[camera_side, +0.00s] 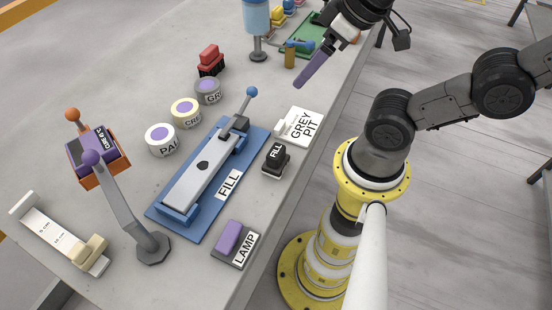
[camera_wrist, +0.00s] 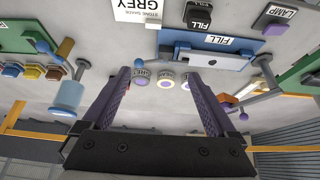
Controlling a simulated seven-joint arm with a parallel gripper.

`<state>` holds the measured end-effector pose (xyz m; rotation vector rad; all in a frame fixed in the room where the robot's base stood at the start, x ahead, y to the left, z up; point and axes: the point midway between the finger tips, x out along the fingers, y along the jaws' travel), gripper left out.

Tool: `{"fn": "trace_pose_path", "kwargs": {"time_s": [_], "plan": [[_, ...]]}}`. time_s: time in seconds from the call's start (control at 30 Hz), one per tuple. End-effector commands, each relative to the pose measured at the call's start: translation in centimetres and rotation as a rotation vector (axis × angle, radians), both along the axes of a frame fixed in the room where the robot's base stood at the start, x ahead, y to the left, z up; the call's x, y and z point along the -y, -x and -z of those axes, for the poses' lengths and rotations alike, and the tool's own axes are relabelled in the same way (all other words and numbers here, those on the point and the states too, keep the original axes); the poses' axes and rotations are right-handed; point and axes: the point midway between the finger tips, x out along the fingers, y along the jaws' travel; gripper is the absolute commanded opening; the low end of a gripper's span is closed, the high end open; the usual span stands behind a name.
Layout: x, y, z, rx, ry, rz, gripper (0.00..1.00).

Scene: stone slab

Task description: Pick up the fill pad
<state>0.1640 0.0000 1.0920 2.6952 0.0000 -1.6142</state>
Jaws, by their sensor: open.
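A small black block with a white FILL label (camera_side: 275,160) sits on the stone slab at the right end of a blue fixture, near the slab's right edge. It shows at the top of the wrist view (camera_wrist: 198,14). The blue fixture (camera_side: 163,213) also carries a FILL label and holds a grey bar with a blue-knobbed lever; it shows in the wrist view too (camera_wrist: 170,38). My gripper (camera_side: 298,86) has purple fingers and hangs above the slab, beyond the black block in the side view. In the wrist view its fingers (camera_wrist: 160,73) are wide apart, with nothing between them.
A purple LAMP block (camera_side: 228,237) is nearer the camera. Three labelled round pots (camera_side: 162,140) stand left of the fixture. A lever post (camera_side: 150,248) rises at front left.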

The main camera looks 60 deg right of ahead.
Motion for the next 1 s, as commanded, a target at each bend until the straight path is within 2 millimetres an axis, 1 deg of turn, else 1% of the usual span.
{"fn": "trace_pose_path", "kwargs": {"time_s": [0.23,0.37,0.47,0.67,0.8,0.87,0.9,0.97,1.0], "plan": [[0.0,0.0,0.0,0.000,0.010,-0.019,0.93],[-0.1,0.1,0.0,-0.003,0.070,-0.139,0.93],[-0.3,-0.2,-0.3,-0.010,0.147,-0.310,0.93],[-1.6,-1.3,0.5,-0.085,0.290,-0.756,0.93],[-2.9,-2.3,1.8,-0.141,0.350,-1.090,0.93],[-3.5,-2.7,2.5,-0.164,0.360,-1.224,0.93],[-4.0,-3.0,3.0,-0.180,0.360,-1.307,0.93],[-4.6,-3.3,4.0,-0.203,0.355,-1.417,0.93],[-5.1,-3.5,4.8,-0.225,0.340,-1.485,0.93]]}}
